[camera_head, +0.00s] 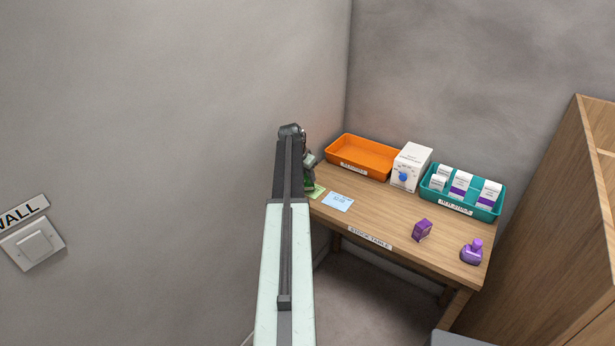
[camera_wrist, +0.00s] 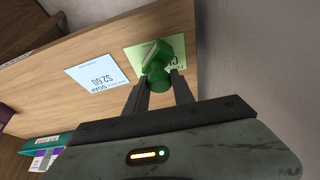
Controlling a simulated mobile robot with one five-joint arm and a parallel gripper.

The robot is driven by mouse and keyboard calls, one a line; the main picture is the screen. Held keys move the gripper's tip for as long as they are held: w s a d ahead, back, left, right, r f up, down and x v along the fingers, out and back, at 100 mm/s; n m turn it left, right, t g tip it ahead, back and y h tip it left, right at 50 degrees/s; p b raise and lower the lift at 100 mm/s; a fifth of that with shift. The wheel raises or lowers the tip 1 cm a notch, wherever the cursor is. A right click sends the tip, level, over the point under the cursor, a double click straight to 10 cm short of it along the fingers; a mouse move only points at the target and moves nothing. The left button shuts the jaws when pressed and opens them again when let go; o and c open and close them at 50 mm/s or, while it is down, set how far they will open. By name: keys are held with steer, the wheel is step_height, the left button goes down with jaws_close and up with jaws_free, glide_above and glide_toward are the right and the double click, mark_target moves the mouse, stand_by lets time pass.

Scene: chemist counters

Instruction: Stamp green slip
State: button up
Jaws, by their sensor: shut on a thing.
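The green slip (camera_wrist: 176,46) lies on the table at the far left end, partly covered in the wrist view by the green stamp. It also shows as a small strip in the head view (camera_head: 318,191). My gripper (camera_wrist: 160,84) is shut on the green stamp (camera_wrist: 157,68), with one finger on each side of its handle. The stamp is over the slip; whether its base touches the paper I cannot tell. In the head view my arm hides most of the gripper and stamp.
A pale blue slip (camera_head: 338,202) lies beside the green one. An orange tray (camera_head: 345,169), a white box (camera_head: 411,168) and a teal tray (camera_head: 448,206) with several boxes line the back. A purple box (camera_head: 422,231) and purple stamp (camera_head: 472,253) stand front right. Walls close in behind.

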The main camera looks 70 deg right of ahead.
steer(key=shift+f+b, duration=0.5)
steer(key=shift+b, duration=0.05)
stand_by(1.2)
step_height(320, 180, up, 7)
steer(key=p, duration=0.7)
steer(key=shift+r, duration=0.1)
stand_by(0.6)
